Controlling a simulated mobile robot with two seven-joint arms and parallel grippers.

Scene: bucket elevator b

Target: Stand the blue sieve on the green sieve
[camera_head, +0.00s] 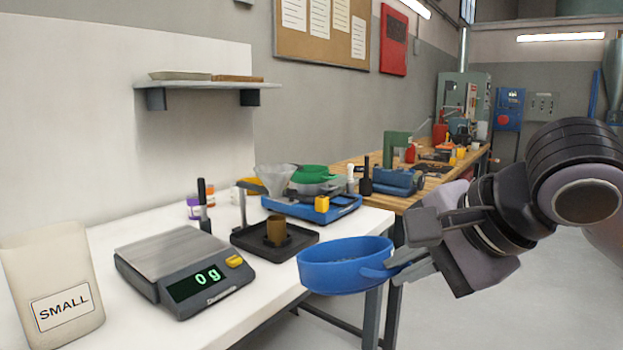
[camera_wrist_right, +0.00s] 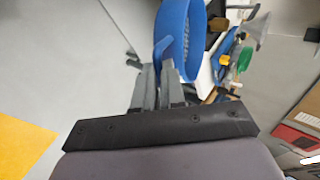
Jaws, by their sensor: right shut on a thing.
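The blue sieve (camera_head: 345,262) is a round pan with a short handle tab, held roughly level in the air off the front right edge of the white table. My right gripper (camera_head: 398,262) is shut on its handle. In the right wrist view the gripper (camera_wrist_right: 161,72) grips the same blue sieve (camera_wrist_right: 180,38), and mesh shows inside it. The green sieve (camera_head: 312,173) sits on a grey pan on the blue-based machine at the back of the table, apart from the blue sieve. It also shows in the right wrist view (camera_wrist_right: 243,60). My left gripper is not in view.
A scale (camera_head: 185,268) reading 0 g and a bag marked SMALL (camera_head: 52,280) stand at the left. A black tray (camera_head: 250,243) with a brown cup (camera_head: 277,230) lies between the blue sieve and the blue-based machine (camera_head: 335,208). A clear funnel (camera_head: 274,179) stands beside the green sieve.

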